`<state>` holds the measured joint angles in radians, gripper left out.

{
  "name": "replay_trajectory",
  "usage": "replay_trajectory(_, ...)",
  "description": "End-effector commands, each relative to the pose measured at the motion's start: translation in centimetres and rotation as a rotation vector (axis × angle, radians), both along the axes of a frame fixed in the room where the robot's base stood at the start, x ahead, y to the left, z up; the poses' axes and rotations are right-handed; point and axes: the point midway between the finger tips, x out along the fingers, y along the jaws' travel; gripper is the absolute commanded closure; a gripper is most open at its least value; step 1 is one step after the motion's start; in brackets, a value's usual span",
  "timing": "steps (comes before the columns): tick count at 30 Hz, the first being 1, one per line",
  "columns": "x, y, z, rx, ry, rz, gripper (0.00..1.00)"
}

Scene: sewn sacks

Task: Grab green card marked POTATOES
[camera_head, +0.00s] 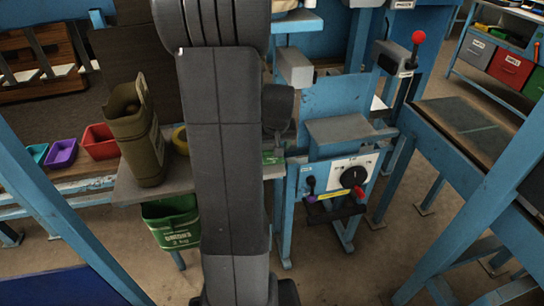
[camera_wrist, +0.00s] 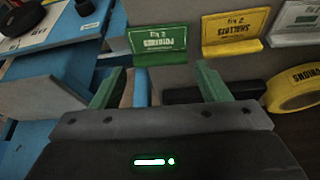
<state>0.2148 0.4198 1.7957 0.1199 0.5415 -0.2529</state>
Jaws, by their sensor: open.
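In the wrist view a green card (camera_wrist: 160,44) with pale, upside-down lettering stands in a green base just beyond my fingertips; its wording is too small to read surely. My gripper (camera_wrist: 158,78) is open, with one green-tipped finger on each side and nothing between them. The card is ahead of the gap, apart from the fingers. In the head view a bit of the green card (camera_head: 272,158) shows on the grey shelf beside my arm, which hides much of the area.
A yellow SHALLOTS card (camera_wrist: 236,32) and a white card (camera_wrist: 296,22) stand to the right of the green one. A yellow lettered roll (camera_wrist: 294,90) lies close to the right finger.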

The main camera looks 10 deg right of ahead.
Motion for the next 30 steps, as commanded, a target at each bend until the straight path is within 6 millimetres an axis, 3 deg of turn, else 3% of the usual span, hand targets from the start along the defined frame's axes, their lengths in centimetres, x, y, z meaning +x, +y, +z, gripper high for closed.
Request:
replay_trajectory(6,1.1,0.0,-2.4,0.001,0.001,0.001,0.31)
replay_trajectory(15,1.3,0.0,-2.7,0.000,-0.001,0.000,0.31)
replay_trajectory(16,1.3,0.0,-2.7,0.000,-0.001,0.000,0.33)
replay_trajectory(20,1.3,0.0,-2.7,0.000,-0.001,0.000,0.58)
replay_trajectory(30,1.3,0.0,-2.6,0.000,-0.001,0.000,0.58)
